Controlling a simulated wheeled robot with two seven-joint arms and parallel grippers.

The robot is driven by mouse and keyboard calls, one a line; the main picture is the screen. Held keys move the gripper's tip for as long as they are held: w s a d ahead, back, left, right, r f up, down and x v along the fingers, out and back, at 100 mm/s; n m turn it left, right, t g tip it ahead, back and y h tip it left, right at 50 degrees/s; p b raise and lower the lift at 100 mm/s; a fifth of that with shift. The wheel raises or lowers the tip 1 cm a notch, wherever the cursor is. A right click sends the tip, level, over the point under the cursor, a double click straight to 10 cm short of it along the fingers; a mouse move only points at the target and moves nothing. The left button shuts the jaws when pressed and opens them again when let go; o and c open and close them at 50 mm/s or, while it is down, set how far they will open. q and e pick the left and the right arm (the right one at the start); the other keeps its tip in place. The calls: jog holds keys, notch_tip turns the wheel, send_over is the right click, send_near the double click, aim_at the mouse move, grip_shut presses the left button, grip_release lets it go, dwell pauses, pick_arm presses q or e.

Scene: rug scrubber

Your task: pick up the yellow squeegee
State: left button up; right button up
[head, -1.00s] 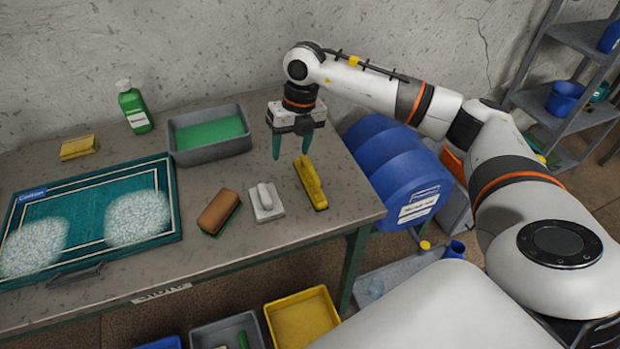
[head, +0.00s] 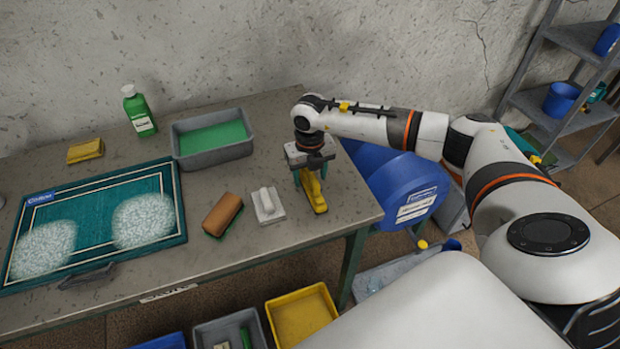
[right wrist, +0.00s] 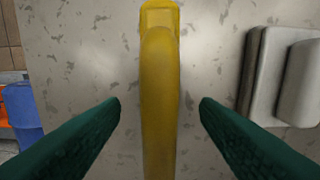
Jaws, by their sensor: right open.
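The yellow squeegee (head: 315,195) lies on the right part of the grey table, its upper part hidden under my right gripper in the head view. My right gripper (head: 310,182) points down over it, with green fingers. In the right wrist view the yellow squeegee (right wrist: 160,95) runs lengthwise between the two open fingers of my right gripper (right wrist: 160,105). A gap shows on both sides, so neither finger appears to touch it. My left gripper is not in view.
A white-handled grey block (head: 267,205) lies just left of the squeegee, and a brown brush (head: 222,214) beyond it. A grey tray with green liquid (head: 178,158), a green bottle (head: 139,112), a yellow sponge (head: 86,151) and a teal rug (head: 95,205) are farther left.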

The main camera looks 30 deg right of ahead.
jog(key=shift+f, duration=0.75)
jog(key=c, duration=1.1)
jog(key=shift+r, duration=0.15)
notch_tip(320, 180, up, 10)
jog(key=shift+f+b, duration=0.1)
jog(key=shift+b, duration=1.1)
jog(key=shift+o, duration=1.4)
jog(key=c, duration=0.4)
